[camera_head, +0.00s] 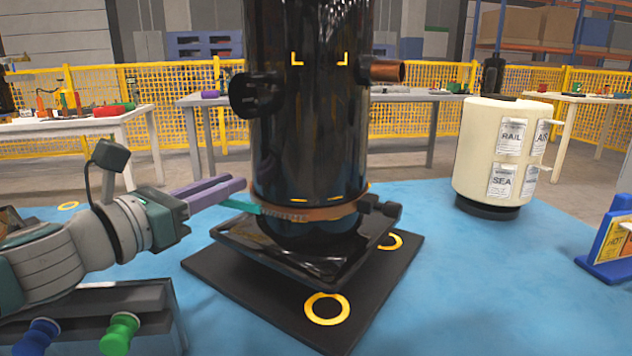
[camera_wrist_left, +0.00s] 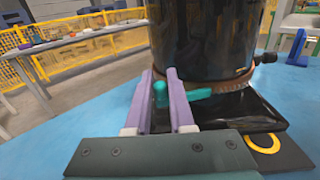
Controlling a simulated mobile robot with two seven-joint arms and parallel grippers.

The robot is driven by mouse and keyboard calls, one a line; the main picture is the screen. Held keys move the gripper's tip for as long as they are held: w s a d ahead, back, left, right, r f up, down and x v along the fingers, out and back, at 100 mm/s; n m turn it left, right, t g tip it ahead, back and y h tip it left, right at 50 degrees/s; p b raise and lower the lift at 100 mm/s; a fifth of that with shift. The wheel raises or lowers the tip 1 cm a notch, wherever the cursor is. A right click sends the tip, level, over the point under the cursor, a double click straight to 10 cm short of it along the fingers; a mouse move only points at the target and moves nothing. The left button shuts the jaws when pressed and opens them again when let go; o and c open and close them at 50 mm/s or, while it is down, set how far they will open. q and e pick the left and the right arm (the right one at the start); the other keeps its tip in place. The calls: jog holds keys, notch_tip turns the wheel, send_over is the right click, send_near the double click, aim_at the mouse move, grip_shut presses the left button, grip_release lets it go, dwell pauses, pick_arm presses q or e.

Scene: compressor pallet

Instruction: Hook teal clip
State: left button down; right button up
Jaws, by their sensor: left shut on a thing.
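The black compressor (camera_head: 310,110) stands upright on a black base in the middle of the head view. A copper-coloured band (camera_head: 325,212) runs around its lower end. The teal clip (camera_head: 240,204) lies at the left side of this band. My left gripper (camera_head: 236,184) has purple fingers and reaches in from the left, close to the compressor wall. In the left wrist view the gripper (camera_wrist_left: 163,80) is shut on the teal clip (camera_wrist_left: 200,94), part of which shows between the fingers and part to their right, near the band. My right gripper is not in view.
The base rests on a black pallet (camera_head: 210,278) with yellow rings, on a blue floor mat (camera_head: 460,290). A cream tank (camera_head: 485,140) with labels stands at right. A blue sign stand (camera_head: 605,245) is at the right edge. Tables and yellow fencing stand behind.

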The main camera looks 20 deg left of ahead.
pick_arm(q)
jog(key=c, duration=0.8)
grip_release()
jog(key=shift+o, duration=0.2)
jog(key=s+a+p, duration=0.1)
jog(key=s+a, duration=0.1)
jog(key=s, duration=0.7)
jog(key=shift+s, duration=0.35)
